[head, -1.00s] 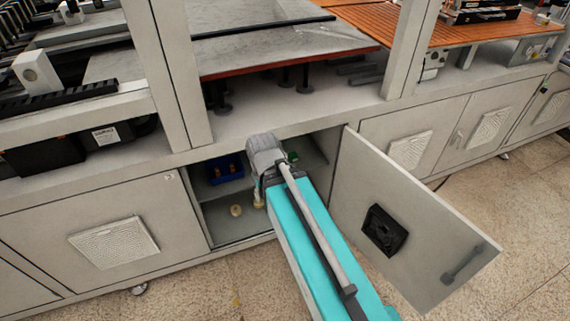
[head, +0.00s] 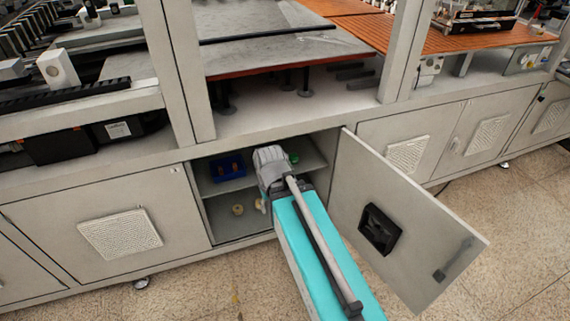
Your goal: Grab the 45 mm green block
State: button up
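A small green object (head: 294,158) shows on the upper shelf of the open cabinet, just right of my wrist. It is partly hidden, and I cannot tell its size or whether it is the 45 mm block. My arm reaches into the cabinet opening, with its grey wrist in front of the upper shelf. My gripper's fingers are hidden behind the wrist, so what they touch or hold does not show.
A tan round piece (head: 237,209) lies on the lower level, with another tan thing beside my arm. The open cabinet door (head: 405,215) stands close on the right.

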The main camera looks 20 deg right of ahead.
aim_at(293, 158)
jog(key=z, duration=0.15)
jog(key=i, duration=0.9)
jog(key=u, duration=0.05)
